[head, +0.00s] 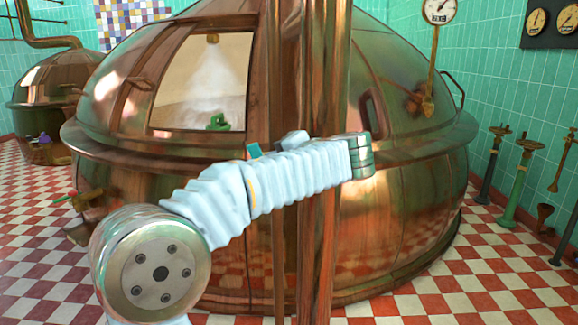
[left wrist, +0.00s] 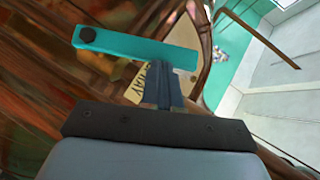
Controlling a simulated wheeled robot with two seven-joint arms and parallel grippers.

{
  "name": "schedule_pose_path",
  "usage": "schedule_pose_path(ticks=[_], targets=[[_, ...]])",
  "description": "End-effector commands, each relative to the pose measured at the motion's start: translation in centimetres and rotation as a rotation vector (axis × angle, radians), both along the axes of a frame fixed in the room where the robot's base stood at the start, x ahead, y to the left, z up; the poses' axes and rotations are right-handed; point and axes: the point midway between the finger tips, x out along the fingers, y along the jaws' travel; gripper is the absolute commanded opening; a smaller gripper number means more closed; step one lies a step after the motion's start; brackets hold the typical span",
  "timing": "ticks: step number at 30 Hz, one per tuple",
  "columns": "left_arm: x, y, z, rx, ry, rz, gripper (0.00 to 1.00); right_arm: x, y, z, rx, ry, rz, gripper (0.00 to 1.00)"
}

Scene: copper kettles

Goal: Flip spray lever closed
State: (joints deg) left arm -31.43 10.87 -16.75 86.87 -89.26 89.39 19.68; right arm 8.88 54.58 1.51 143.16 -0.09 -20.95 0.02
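The spray lever is a flat teal bar (left wrist: 135,45) with a dark round knob or pivot at its left end in the left wrist view. A cream label (left wrist: 136,84) with partly hidden dark letters sits below it. My left gripper (left wrist: 168,75) has its narrow dark fingers close together, at or just under the right part of the bar; whether they touch it I cannot tell. In the head view a small teal piece (head: 254,150), likely the lever, shows just above my white-sleeved left arm; the fingertips are not clear there. My right gripper is not in view.
A large copper kettle (head: 410,230) fills the middle, with an open window (head: 200,80) showing spray inside. Vertical copper pipes (head: 318,250) stand in front of it. Valve stands (head: 515,185) are at the right. Checkered floor (head: 480,270) is open at the front right.

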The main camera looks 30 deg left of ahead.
Motion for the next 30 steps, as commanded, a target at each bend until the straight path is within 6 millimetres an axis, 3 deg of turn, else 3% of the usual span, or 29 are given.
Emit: schedule_pose_path(ticks=[14,30], targets=[[-2.3,3.9,-1.1,-0.388,-0.24,0.004,0.0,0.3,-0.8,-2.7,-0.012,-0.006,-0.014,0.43],[-4.2,7.0,-3.9,-0.802,-0.495,0.002,0.0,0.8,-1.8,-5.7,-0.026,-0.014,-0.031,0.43]])
